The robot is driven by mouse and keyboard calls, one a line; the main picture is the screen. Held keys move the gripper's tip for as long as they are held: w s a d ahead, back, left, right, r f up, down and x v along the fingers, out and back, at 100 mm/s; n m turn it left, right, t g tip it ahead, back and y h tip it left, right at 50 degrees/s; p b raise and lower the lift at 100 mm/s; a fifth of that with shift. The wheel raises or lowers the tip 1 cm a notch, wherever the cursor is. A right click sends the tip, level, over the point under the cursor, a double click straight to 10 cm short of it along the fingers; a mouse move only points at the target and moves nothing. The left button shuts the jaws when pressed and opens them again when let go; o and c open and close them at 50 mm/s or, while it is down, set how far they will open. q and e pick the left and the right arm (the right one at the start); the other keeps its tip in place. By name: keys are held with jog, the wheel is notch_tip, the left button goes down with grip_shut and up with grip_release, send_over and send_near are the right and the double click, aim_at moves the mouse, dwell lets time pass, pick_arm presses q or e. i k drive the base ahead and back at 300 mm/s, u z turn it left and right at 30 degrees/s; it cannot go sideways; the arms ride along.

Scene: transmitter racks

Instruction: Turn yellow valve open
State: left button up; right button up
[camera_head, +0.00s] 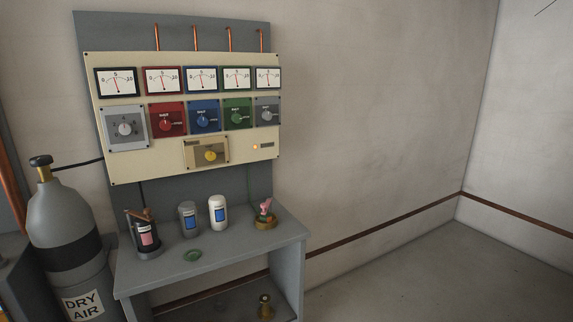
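A yellow round knob (210,155) sits on a beige plate at the bottom middle of the cream control panel (120,165). It is the only clearly yellow valve-like control I see; its exact setting is too small to read. Nothing touches it. Neither of my grippers shows in the head view.
Red (166,125), blue (204,120) and green (237,119) knobs and a row of gauges sit above. A grey table (220,258) below holds several small items. A dry air cylinder (62,218) stands left. Floor (430,270) at right is clear.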

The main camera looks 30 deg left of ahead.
aim_at(210, 155)
jog(key=z, duration=0.45)
jog(key=i, duration=2)
jog(key=u, duration=0.7)
jog(key=i, duration=0.85)
jog(key=u, duration=1.6)
jog(key=i, duration=0.7)
jog(key=u, duration=0.6)
